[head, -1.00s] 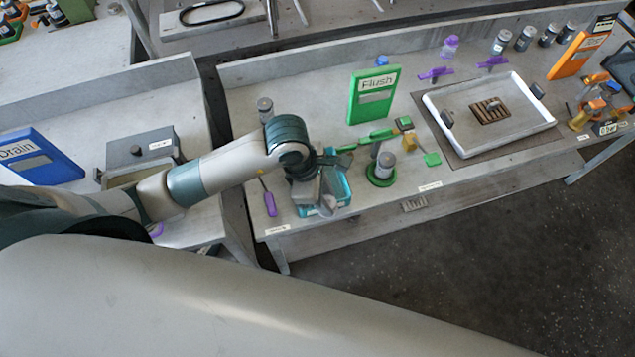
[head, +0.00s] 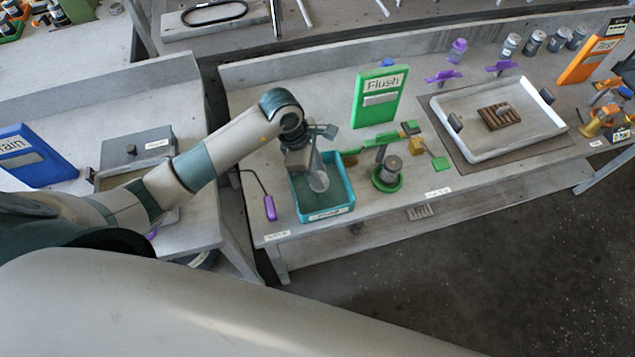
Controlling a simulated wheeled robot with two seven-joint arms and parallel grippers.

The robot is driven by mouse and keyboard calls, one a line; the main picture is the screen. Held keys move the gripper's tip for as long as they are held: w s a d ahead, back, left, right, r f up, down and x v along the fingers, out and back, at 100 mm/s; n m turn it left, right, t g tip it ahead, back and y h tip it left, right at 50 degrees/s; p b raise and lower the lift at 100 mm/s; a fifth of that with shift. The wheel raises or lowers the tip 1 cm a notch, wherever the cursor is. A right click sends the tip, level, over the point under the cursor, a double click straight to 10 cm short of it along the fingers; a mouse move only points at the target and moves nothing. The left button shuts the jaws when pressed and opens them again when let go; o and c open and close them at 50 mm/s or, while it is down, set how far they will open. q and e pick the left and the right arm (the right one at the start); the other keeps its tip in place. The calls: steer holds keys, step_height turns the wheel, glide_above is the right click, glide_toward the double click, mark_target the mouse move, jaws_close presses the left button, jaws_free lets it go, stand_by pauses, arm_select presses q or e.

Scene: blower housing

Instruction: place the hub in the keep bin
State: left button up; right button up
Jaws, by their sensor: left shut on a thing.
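My left gripper (head: 308,168) is above the teal bin (head: 344,200), at its back left part. It is shut on a light grey rounded piece (head: 319,182), which looks like the hub. The hub appears over the bin's opening, inside its outline in the head view. I cannot tell whether it touches the bin floor. The bin has a small label on its front that is too small to read. My gripper hides part of the bin's back left rim. My right gripper is not in view.
A purple-handled tool (head: 270,207) lies left of the bin. A grey cylinder on a green base (head: 390,170) stands close to its right. A green "Flush" board (head: 379,97) stands behind. A white tray (head: 498,150) lies further right.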

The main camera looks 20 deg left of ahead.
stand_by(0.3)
arm_select(q)
steer(key=shift+f, duration=0.3)
steer(key=shift+f+b, duration=1.1)
steer(key=shift+f, duration=0.65)
steer(key=shift+f, duration=0.1)
steer(key=o, duration=1.2)
